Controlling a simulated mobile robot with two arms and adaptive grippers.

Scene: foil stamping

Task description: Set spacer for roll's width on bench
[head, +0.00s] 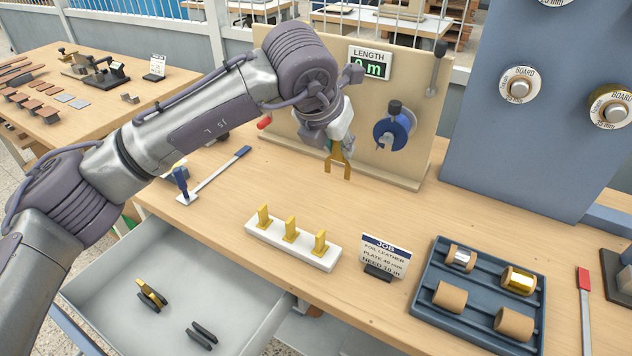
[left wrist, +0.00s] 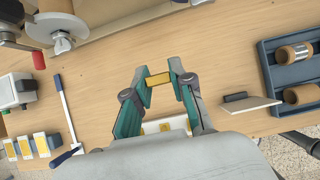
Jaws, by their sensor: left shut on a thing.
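My left gripper (head: 340,150) is shut on a yellow fork-shaped spacer (head: 338,168), held above the bench (head: 230,225) in front of the winding board. In the left wrist view the spacer (left wrist: 158,79) spans the two fingertips (left wrist: 158,82). A white rack (head: 325,262) on the bench holds three yellow upright pieces (head: 290,230). A blue tray (head: 428,290) holds a silver roll (head: 461,258), a gold roll (head: 519,281) and two brown rolls (head: 450,297). My right gripper is out of view.
The winding board (head: 425,140) has a blue reel (head: 393,130) and a length display (head: 369,63) showing 0 m. A blue-handled bar (head: 215,177) lies at left. An open drawer (head: 110,290) juts out in front.

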